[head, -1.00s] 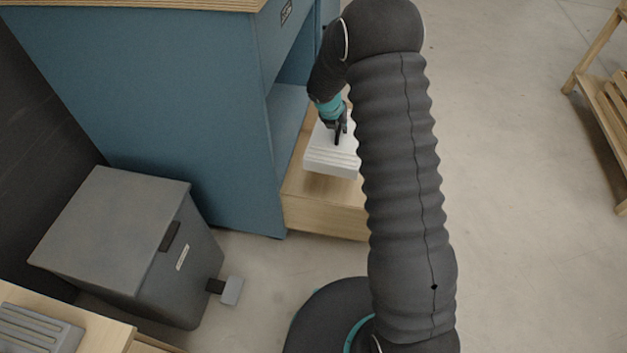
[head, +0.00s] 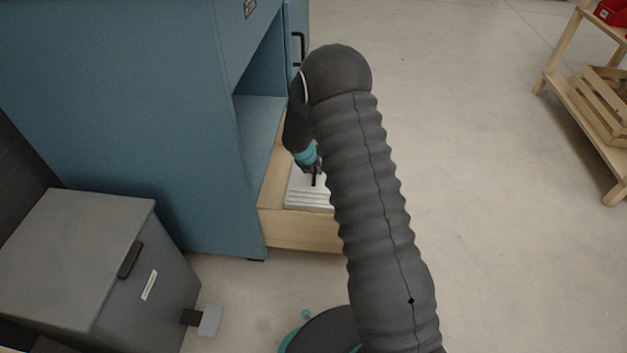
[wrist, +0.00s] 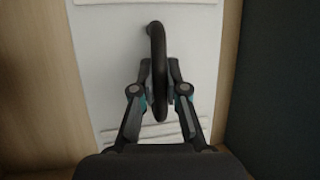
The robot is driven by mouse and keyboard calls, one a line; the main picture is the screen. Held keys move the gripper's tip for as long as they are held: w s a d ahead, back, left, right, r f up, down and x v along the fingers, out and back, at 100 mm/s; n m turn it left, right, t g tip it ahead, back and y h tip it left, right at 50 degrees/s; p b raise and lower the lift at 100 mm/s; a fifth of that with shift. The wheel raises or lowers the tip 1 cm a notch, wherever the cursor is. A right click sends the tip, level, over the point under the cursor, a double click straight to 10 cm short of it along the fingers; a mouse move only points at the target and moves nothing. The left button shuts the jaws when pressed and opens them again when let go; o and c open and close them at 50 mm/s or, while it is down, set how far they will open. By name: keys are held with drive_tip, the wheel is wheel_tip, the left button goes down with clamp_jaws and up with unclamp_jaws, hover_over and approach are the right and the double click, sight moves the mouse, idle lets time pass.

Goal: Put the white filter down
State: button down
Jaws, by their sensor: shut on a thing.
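The white filter (head: 302,196) is a pale ribbed block with a black handle. It is inside or just above the open wooden drawer (head: 296,233) at the blue cabinet, behind the drawer's front wall. My gripper (head: 315,180) is above the filter and shut on its handle. In the wrist view my gripper (wrist: 160,88) closes around the dark curved handle (wrist: 158,35), with the filter's white face (wrist: 102,60) below. Whether the filter touches the drawer floor cannot be told. My arm hides the filter's right side in the head view.
The blue cabinet (head: 170,120) stands left of the drawer, with an open bay above it. A grey pedal bin (head: 85,260) stands at lower left. A wooden rack with a slatted crate (head: 600,110) is at right. The floor between is clear.

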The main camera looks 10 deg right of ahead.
drive_tip(key=shift+f+b, duration=0.65)
drive_tip(key=shift+f, duration=1.15)
drive_tip(key=shift+f, duration=0.2)
drive_tip(key=c, duration=1.2)
unclamp_jaws()
